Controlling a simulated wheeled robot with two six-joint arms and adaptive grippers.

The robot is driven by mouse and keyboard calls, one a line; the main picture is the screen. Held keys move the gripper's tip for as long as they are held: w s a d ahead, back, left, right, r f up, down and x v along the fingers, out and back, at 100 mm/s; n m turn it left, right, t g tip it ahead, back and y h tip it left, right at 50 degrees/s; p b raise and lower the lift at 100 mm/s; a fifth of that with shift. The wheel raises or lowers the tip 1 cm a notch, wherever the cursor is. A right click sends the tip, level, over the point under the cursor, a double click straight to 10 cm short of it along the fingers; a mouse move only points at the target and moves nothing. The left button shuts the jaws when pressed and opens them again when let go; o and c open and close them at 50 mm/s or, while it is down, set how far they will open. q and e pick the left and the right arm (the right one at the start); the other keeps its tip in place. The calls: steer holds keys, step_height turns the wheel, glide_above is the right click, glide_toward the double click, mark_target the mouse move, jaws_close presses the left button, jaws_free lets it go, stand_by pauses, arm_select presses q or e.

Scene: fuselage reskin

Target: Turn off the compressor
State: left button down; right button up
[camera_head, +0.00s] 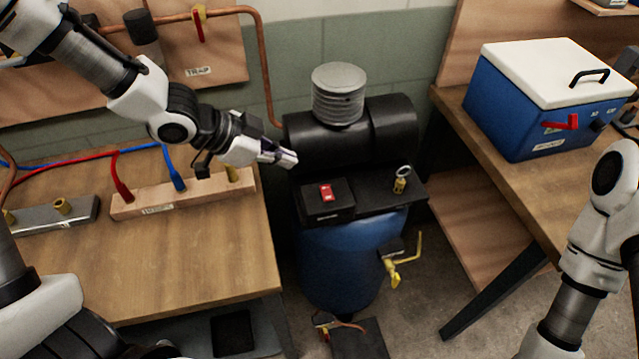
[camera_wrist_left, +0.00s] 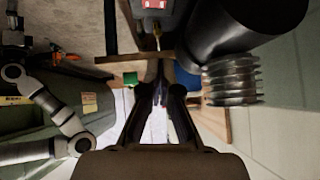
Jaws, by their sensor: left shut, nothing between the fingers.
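The compressor stands between two benches in the head view, with an upright blue tank (camera_head: 345,265), a black motor body (camera_head: 330,145) and a ribbed grey filter (camera_head: 339,95) on top. A red rocker switch (camera_head: 327,192) sits on a black box at its front; whether it is on or off is too small to tell. The red switch also shows at the top edge of the left wrist view (camera_wrist_left: 155,4). My left gripper (camera_head: 287,158) is shut and empty, up and left of the switch, apart from it. My right gripper is outside the head view; only its arm shows.
A wooden bench (camera_head: 190,270) on the left holds a manifold block (camera_head: 185,197) with red and blue hoses. A blue cooler (camera_head: 510,115) with a white lid stands on the right bench. A brass ring-topped valve (camera_head: 402,178) and yellow drain tap (camera_head: 397,268) stick out from the compressor.

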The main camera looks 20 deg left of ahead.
arm_select(q)
steer(key=b, duration=0.1)
glide_above(329, 188)
steer(key=s+a, duration=0.2)
step_height(329, 188, down, 7)
steer(key=shift+d+r, duration=0.1)
steer(key=f, duration=0.3)
steer(key=shift+w+d+f, duration=0.1)
steer(key=shift+w+f, duration=0.1)
steer(key=shift+f, duration=0.1)
steer(key=shift+w+a+f, duration=0.1)
steer(key=shift+a+f, duration=0.1)
steer(key=shift+f, duration=0.15)
steer(key=shift+d, duration=0.15)
steer(key=shift+f, duration=0.15)
